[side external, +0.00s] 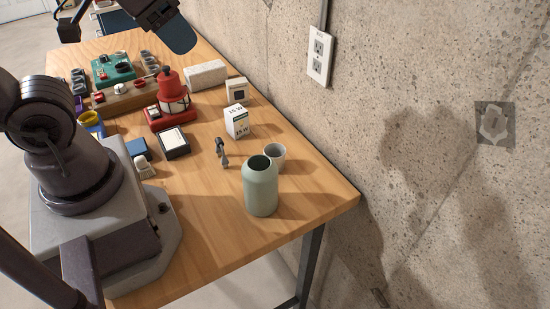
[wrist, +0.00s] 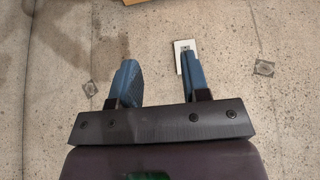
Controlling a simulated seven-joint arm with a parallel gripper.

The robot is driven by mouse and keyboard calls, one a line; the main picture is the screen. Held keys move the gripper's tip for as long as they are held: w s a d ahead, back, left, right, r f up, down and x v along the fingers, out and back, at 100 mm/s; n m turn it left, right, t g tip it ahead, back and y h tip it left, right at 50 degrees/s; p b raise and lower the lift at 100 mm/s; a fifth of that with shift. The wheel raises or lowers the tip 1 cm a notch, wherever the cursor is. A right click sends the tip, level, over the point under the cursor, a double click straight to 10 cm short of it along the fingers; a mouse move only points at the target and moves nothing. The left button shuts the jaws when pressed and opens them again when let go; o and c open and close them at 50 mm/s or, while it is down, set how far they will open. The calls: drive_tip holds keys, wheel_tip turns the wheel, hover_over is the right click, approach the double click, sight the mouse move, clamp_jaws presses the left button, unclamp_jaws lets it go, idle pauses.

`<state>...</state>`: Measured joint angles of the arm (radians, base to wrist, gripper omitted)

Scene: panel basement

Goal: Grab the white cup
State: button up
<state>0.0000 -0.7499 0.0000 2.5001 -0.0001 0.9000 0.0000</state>
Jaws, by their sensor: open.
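A small whitish cup (side external: 276,152) stands upright on the wooden table (side external: 310,190), right behind a pale green bottle-shaped vessel (side external: 261,190) that hides part of it. I cannot tell whether the two touch. My gripper (side external: 178,36) is high above the back of the table at the top of the side view, well away from the cup, with a blue finger showing. In the wrist view my gripper (wrist: 158,65) has its two blue fingers apart with nothing between them. It faces the concrete wall, and the cup is not in the wrist view.
A metal tool-like item (side external: 222,153) lies left of the cup. A white box (side external: 238,121), a red lantern-like object (side external: 173,95) and a dark framed block (side external: 173,143) stand farther left. The concrete wall (side external: 420,100) bounds the right side. The table's front right corner is clear.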

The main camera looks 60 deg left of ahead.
drive_tip(key=o, duration=0.8)
drive_tip(key=shift+c, duration=0.2)
